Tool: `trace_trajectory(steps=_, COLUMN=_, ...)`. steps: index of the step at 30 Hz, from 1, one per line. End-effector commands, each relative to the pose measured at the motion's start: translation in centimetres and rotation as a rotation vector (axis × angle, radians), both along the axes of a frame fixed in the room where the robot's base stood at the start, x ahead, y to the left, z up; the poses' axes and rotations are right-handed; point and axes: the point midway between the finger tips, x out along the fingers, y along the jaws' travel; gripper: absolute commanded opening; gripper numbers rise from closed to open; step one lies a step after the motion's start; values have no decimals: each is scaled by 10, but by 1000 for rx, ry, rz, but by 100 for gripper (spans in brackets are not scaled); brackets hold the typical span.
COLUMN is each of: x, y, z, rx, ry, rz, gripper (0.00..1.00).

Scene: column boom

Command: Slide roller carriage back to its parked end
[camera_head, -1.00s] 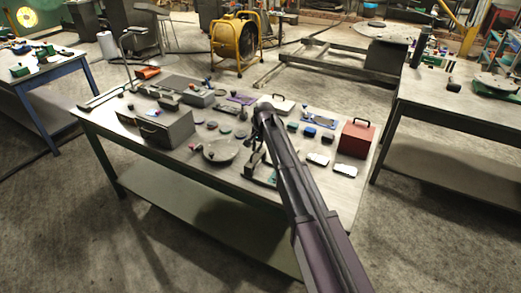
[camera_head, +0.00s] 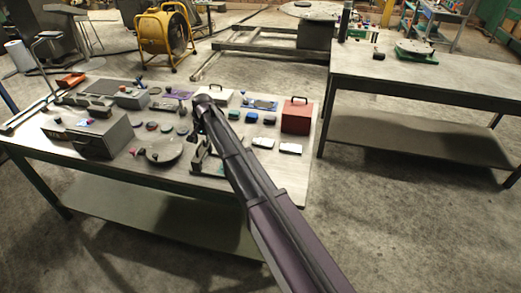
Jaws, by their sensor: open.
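I cannot make out for certain which part is the roller carriage. My arm reaches in from the lower right over the bench. My gripper (camera_head: 201,138) hangs at its far end, over the middle of the bench behind the round grey plate. It is open, small and partly hidden by the arm, with no thing visible in it. It is well to the right of the rail.
Left of my gripper are a grey drawer box (camera_head: 102,137) and a round plate (camera_head: 163,149). A red box (camera_head: 296,115) and a white case (camera_head: 213,95) stand to the right and behind. Several small parts lie between. A second table (camera_head: 430,85) is at right.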

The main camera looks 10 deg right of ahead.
Motion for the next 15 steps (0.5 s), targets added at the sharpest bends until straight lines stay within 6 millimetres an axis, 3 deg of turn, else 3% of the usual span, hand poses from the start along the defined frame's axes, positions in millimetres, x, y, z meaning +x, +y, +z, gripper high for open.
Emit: trace_trajectory(steps=15, x=-24, y=-60, z=0, rx=-1, ry=1, rz=-2, gripper=50)
